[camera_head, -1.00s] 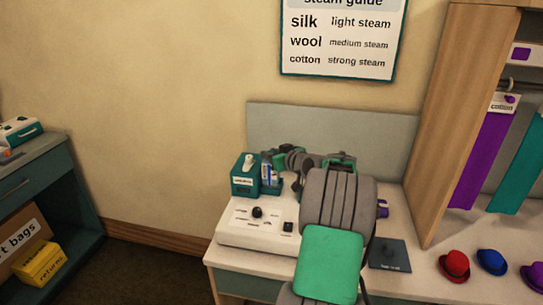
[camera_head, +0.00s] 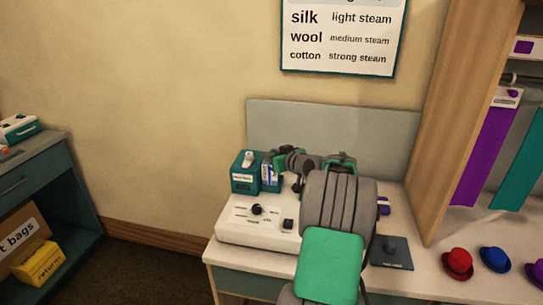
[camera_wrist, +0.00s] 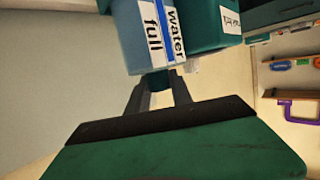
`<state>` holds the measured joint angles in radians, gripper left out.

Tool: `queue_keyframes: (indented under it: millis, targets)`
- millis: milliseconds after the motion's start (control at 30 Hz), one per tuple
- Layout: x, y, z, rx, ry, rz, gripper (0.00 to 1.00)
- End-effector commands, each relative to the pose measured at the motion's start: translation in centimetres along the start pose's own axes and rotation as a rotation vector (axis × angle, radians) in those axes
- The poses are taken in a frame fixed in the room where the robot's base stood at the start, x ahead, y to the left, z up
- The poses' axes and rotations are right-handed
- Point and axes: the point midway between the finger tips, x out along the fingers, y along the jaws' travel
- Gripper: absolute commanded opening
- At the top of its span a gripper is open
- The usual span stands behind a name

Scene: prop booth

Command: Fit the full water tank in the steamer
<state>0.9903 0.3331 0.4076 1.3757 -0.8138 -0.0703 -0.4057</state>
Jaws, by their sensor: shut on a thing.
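The steamer (camera_head: 258,228) is a white unit with a black dial on the bench. A teal box (camera_head: 243,176) stands at its back left; it shows beside the tank in the wrist view (camera_wrist: 205,30). The water tank (camera_wrist: 142,38) is pale blue with labels reading "water" and "full". In the head view the tank (camera_head: 267,171) shows beside the teal box, with teal around its lower part. My gripper (camera_wrist: 161,88) is shut on the tank's dark teal knob. The arm partly hides the gripper in the head view. I cannot tell how deep the tank sits.
A dark pad (camera_head: 390,256) with a knob lies right of my arm. Several hats, including a red hat (camera_head: 457,264), stand farther right before a wooden rack panel (camera_head: 465,100). A grey-green back panel (camera_head: 380,140) rises behind the bench.

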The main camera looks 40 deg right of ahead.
Motion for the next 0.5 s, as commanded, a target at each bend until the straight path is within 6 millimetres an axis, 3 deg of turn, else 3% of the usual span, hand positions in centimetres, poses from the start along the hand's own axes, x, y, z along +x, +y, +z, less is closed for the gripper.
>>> queue_keyframes:
  millis: [500]
  targets:
    - [0.14, 0.02, 0.39, -0.002, 0.002, 0.000, 0.00]
